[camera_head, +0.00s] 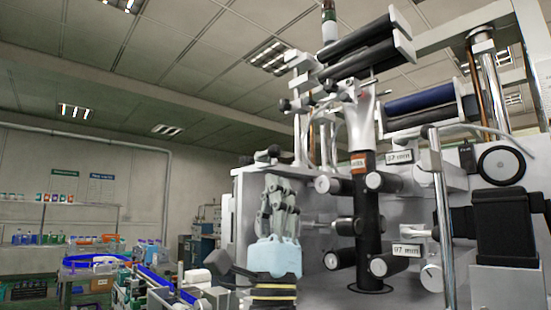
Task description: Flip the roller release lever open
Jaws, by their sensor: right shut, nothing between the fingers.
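The sleeve applicator (258,190) fills the right half of the head view. It carries several dark rollers with white end caps, such as an upper black roller (356,62) and a lower pair beside a black vertical column (368,225). I cannot tell for sure which part is the roller release lever. My right gripper (281,190) points upward in front of the machine's light panel, left of the black column. Its grey fingers are shut and empty, above a light blue body. It appears apart from the rollers. My left gripper is not in view.
Labels reading 97 mm (407,250) and 37 mm (399,157) mark the rollers. A dark blue roller (420,98) sits at upper right. A chrome post (439,205) and a dark block (505,225) stand at right. Shelves (70,240) are far left.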

